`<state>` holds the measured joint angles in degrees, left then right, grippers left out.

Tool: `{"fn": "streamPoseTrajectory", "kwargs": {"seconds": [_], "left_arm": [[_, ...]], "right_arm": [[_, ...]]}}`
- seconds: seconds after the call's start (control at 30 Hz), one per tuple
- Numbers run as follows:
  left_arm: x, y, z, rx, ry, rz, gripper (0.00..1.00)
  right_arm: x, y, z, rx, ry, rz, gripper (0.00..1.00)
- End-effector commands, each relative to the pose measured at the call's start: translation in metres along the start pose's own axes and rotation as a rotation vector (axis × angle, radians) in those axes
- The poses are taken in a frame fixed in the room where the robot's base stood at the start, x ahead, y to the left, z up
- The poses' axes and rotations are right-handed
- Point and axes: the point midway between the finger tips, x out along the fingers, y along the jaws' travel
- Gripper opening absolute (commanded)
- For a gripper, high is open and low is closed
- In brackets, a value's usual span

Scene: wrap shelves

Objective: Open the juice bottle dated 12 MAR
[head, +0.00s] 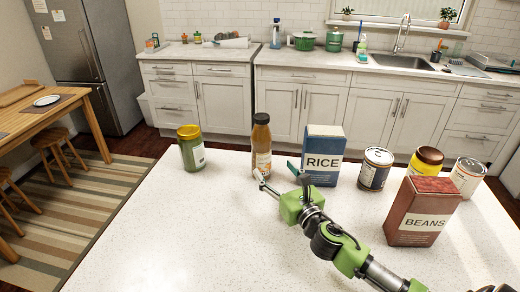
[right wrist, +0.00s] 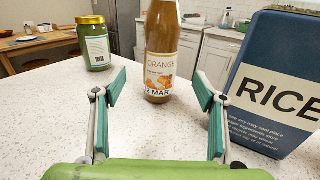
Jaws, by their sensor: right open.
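The juice bottle (head: 261,145) stands upright on the white counter, with its brown cap on. In the right wrist view the bottle (right wrist: 161,45) shows an ORANGE label with a date reading "2 MAR"; the date's left end is hard to make out, and the bottle's top is cut off by the frame. My right gripper (head: 279,177) is open and empty, low over the counter in front of the bottle. In the right wrist view its fingers (right wrist: 159,88) stand to either side of the bottle's lower part, short of it and apart from it. My left gripper is not in view.
A RICE box (head: 323,155) stands close to the right of the bottle, near my right finger. A green jar (head: 191,150) stands to the left. Cans, a yellow jar (head: 426,162) and a BEANS box (head: 422,211) are farther right. The counter's front left (head: 190,230) is clear.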

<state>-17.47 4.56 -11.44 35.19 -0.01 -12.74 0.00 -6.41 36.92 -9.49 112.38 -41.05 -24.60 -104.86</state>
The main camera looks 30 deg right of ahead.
Motion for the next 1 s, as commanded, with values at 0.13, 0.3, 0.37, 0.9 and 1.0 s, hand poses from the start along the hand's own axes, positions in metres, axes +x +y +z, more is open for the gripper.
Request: {"fn": "streamPoseTrajectory", "kwargs": {"seconds": [0.13, 0.3, 0.37, 0.9, 1.0], "left_arm": [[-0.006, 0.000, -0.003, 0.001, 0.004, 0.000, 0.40], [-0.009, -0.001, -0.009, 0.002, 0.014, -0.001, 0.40], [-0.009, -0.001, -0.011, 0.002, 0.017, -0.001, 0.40], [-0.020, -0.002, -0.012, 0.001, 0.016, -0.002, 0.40], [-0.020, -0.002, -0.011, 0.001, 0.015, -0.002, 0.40]], "right_arm": [[0.028, 0.000, 0.003, 0.002, -0.002, -0.002, 0.65], [0.049, 0.000, 0.001, 0.001, -0.001, -0.001, 0.65], [0.053, 0.000, 0.001, 0.002, -0.001, 0.000, 0.65], [0.103, -0.002, -0.001, 0.001, 0.001, -0.001, 0.65], [0.107, -0.002, -0.002, 0.001, 0.001, 0.000, 0.65]]}}
